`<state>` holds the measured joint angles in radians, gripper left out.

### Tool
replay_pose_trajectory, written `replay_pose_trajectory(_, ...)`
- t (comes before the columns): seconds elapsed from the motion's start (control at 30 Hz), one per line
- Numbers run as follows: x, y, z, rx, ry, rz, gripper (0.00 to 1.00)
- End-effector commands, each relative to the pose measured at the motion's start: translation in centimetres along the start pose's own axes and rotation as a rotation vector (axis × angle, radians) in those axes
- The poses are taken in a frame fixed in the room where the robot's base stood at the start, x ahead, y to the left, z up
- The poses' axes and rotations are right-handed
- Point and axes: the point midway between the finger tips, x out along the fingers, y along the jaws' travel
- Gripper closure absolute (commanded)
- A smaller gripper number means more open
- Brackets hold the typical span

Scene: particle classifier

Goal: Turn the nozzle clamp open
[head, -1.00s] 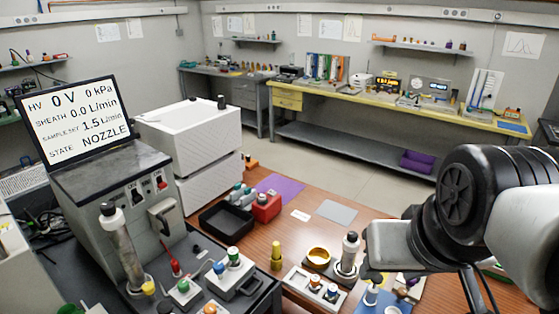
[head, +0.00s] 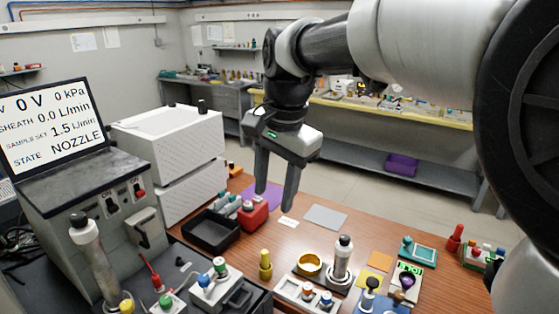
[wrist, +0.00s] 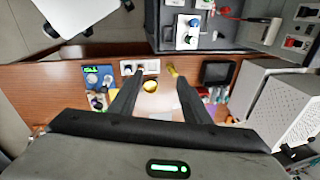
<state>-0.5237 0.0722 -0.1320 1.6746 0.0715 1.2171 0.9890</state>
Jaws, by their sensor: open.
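The grey machine (head: 85,190) stands at the left of the head view, with a tilted screen (head: 46,124) reading STATE NOZZLE. A steel column (head: 95,262) with a black cap stands before it. A grey handle with a dark edge (head: 146,228) is on the machine's front. I cannot tell for certain which part is the nozzle clamp. My gripper (head: 273,200) is open and empty, fingers pointing down, above the wooden table and right of the machine. In the wrist view the fingers (wrist: 158,78) are apart, with the table beneath.
A black tray (head: 211,232) and a red box (head: 253,214) lie between my gripper and the machine. A second steel cylinder (head: 342,258), a gold dish (head: 309,263) and a yellow post (head: 265,264) stand nearer. A white cabinet (head: 165,135) stands behind.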

Motion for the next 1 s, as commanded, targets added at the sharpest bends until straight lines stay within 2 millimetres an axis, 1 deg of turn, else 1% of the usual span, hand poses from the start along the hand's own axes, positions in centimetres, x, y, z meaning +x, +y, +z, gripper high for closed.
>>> replay_pose_trajectory(0.03,2.2,-2.4,0.9,0.034,-0.017,0.026,0.57)
replay_pose_trajectory(0.1,4.3,-5.3,2.3,0.100,-0.030,0.061,0.57)
replay_pose_trajectory(0.2,7.3,-8.9,4.5,0.186,-0.035,0.109,0.57)
replay_pose_trajectory(0.3,9.9,-11.5,6.8,0.253,-0.031,0.149,0.57)
replay_pose_trajectory(0.4,11.6,-13.1,8.6,0.300,-0.023,0.173,0.57)
replay_pose_trajectory(0.5,12.5,-13.8,9.5,0.327,-0.017,0.186,0.57)
replay_pose_trajectory(0.67,13.6,-13.8,9.8,0.337,-0.015,0.192,0.57)
replay_pose_trajectory(0.77,15.1,-13.5,9.8,0.336,-0.016,0.193,0.57)
replay_pose_trajectory(1.0,20.3,-12.5,10.1,0.335,-0.016,0.193,0.57)
